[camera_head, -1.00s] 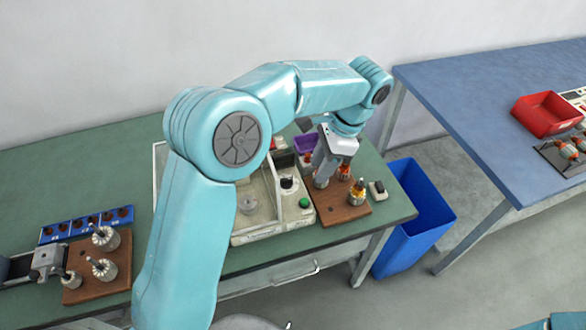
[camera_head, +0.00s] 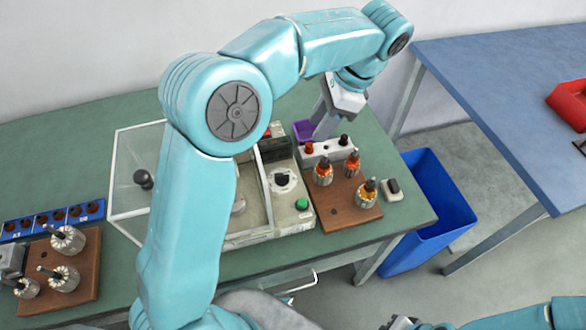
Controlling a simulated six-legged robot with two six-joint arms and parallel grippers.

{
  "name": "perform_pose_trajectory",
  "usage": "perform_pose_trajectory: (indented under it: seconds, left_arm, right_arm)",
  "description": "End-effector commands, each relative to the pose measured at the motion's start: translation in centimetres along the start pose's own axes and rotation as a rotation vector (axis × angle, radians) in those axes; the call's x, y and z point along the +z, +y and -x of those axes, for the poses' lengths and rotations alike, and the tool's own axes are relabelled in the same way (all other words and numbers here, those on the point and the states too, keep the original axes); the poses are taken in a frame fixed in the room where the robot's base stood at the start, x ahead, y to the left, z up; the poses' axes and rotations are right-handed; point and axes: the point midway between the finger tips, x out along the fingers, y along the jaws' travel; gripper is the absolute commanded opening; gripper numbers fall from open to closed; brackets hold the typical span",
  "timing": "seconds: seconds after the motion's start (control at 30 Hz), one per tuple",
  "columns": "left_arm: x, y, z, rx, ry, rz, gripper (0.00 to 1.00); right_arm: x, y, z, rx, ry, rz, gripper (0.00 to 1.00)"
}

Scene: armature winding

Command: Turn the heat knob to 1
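A black knob (camera_head: 282,180) stands on the light panel of a bench machine (camera_head: 262,226), above a green button (camera_head: 302,204). It is probably the heat knob; its markings are too small to read. My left arm arches over the machine. My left gripper (camera_head: 319,131) points down behind and to the right of the knob, near a white block (camera_head: 328,150), clear of the knob. Its fingers are seen edge-on, so I cannot tell if they are open or shut.
A wooden board (camera_head: 334,208) with several copper-wound armatures lies right of the machine. A purple bin (camera_head: 303,131) stands behind. Another board (camera_head: 88,278) and a blue rack (camera_head: 50,219) are at left. A blue bin (camera_head: 430,190) stands beyond the green table's (camera_head: 58,176) right edge.

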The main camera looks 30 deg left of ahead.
Motion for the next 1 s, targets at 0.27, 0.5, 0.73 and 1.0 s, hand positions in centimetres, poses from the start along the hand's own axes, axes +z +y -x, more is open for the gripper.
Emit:
perform_pose_trajectory:
  seconds: [0.27,0.5,0.73,1.0]
  left_arm:
    - [0.1,0.6,-3.8,0.001,-0.002,-0.001,0.39]
    - [0.0,0.7,-9.5,0.003,-0.003,-0.002,0.39]
    - [-0.1,0.5,-14.1,0.002,-0.001,-0.002,0.39]
    - [-0.2,0.2,-16.3,-0.001,0.001,0.0,0.39]
  right_arm:
    - [0.0,0.3,-0.8,0.0,0.0,0.0,0.0]
    - [0.0,0.5,-1.2,0.0,0.0,0.0,0.0]
    - [0.0,0.5,-1.4,0.0,0.0,0.0,0.0]
    - [0.0,0.5,-1.4,0.0,0.0,0.0,0.0]
